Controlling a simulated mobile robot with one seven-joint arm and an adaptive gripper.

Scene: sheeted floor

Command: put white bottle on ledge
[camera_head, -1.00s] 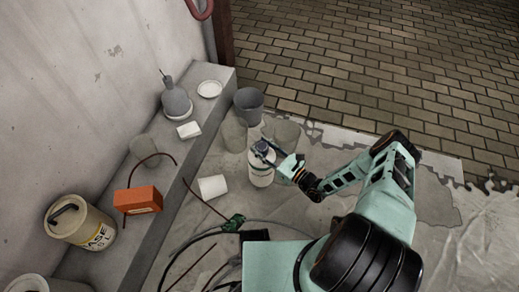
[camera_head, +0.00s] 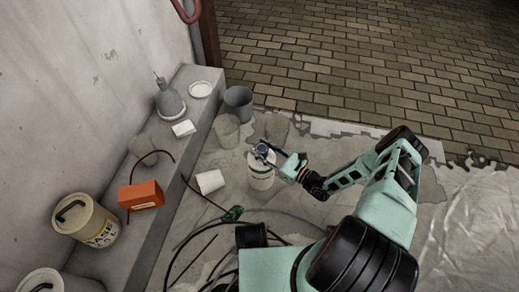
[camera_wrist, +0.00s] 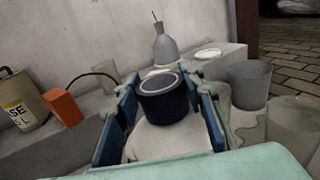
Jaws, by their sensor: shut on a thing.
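The white bottle (camera_head: 261,178) stands upright on the sheeted floor, or just above it; I cannot tell which. The ledge (camera_head: 165,150) is the grey concrete step along the wall, left of the bottle. The bottle's lower part is hidden in the wrist view.
On the ledge are a grey flask (camera_head: 170,103), a white dish (camera_head: 201,89), a white block (camera_head: 184,128), an orange box (camera_head: 140,195) and a cream canister (camera_head: 85,220).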

